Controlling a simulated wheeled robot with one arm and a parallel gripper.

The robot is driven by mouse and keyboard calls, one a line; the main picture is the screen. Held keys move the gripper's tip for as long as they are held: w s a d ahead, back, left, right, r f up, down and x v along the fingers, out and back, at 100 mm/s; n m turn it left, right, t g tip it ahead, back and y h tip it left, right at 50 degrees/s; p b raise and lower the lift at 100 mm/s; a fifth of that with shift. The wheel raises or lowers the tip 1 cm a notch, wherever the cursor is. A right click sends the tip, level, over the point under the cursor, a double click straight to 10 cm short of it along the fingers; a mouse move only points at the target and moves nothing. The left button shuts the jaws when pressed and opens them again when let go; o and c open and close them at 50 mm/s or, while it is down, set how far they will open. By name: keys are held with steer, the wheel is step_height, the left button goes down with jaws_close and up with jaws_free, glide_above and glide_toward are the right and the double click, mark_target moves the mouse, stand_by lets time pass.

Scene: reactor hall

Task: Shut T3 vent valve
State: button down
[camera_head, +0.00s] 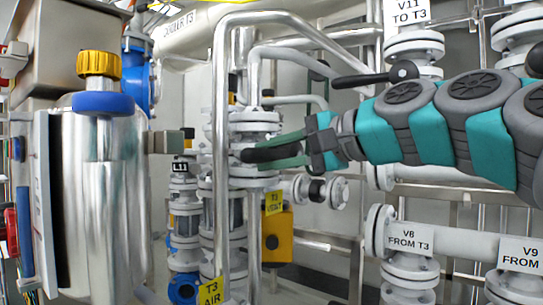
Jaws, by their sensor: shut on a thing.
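A yellow tag reading T3 and what looks like VENT (273,202) hangs below a grey flanged valve (255,127) on a vertical pipe in the middle of the head view. My gripper (262,154), at the end of my teal and grey arm coming in from the right, reaches the front of this valve. Its green fingers are shut on a black handle (258,155) at the valve. The fingers hide part of the handle, so its exact angle is hard to tell.
A bent steel pipe (219,150) runs close to the left of my gripper. A black lever (362,79) sticks out above my wrist. A yellow box (279,236) sits below.

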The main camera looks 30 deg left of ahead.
steer(key=shift+r, duration=0.25)
steer(key=c, duration=0.7)
jaws_free()
steer(key=shift+f, duration=0.2)
steer(key=v, duration=0.8)
steer(key=shift+b, duration=0.35)
steer(key=shift+a, duration=0.1)
